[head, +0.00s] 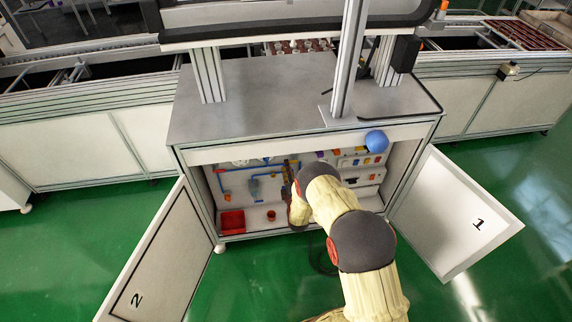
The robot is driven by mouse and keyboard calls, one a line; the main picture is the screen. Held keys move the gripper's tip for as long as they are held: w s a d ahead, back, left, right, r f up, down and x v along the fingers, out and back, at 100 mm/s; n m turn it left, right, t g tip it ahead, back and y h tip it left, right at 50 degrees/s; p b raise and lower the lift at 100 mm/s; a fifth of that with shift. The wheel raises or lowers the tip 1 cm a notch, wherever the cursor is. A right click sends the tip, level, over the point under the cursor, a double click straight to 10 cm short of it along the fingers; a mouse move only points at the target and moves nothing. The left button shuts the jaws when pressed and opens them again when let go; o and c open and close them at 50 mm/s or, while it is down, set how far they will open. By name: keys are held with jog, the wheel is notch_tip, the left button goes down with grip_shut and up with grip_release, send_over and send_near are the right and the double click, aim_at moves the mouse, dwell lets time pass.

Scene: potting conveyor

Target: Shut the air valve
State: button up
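My gripper (290,172) reaches into the open cabinet under the machine, in front of its back panel. It is small, dark and partly hidden by my padded arm, so its fingers cannot be told apart. Blue air pipes (224,170) with small orange and yellow fittings (228,197) run over the back panel left of my gripper. I cannot tell which fitting is the air valve; it may be hidden behind my gripper. Whether my gripper touches anything is not visible.
The cabinet doors, marked 2 (150,262) and 1 (455,215), stand open to either side. A red bin (232,222) and a small red cup (271,215) are on the cabinet floor. A blue ball (376,141) is at the upper front edge. Pale electrical boxes (362,162) are at right.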

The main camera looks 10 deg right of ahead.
jog(key=s, duration=0.8)
jog(key=shift+s, duration=0.35)
